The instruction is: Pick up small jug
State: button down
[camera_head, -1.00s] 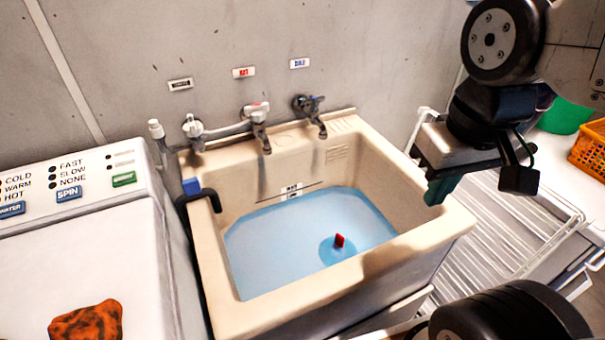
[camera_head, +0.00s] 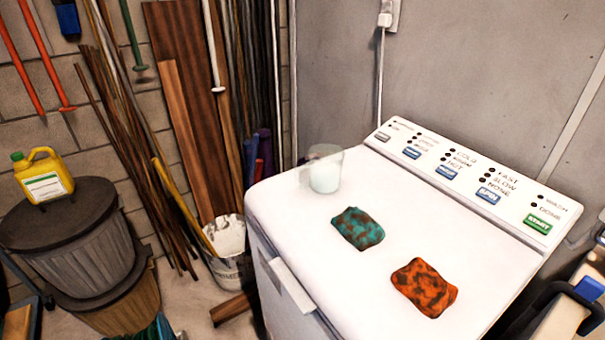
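A small translucent jug (camera_head: 325,172) with whitish contents stands upright near the back left corner of the white washing machine's top (camera_head: 300,225). My gripper is out of the picture, so its state does not show.
A teal stained cloth (camera_head: 358,228) and an orange stained cloth (camera_head: 424,287) lie on the machine top. A yellow bottle (camera_head: 43,177) stands on a lidded bin (camera_head: 65,215) at left. A white bucket (camera_head: 228,245), boards and poles stand beside the machine.

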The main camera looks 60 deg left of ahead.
aim_at(325, 164)
jog(key=u, duration=0.9)
jog(key=k, duration=1.15)
jog(key=u, duration=0.75)
jog(key=i, duration=0.75)
jog(key=u, duration=0.45)
jog(key=k, duration=1.1)
jog(key=u, duration=0.85)
jog(key=i, duration=1.1)
jog(key=z, duration=0.9)
jog(key=i, duration=1)
jog(key=z, duration=0.75)
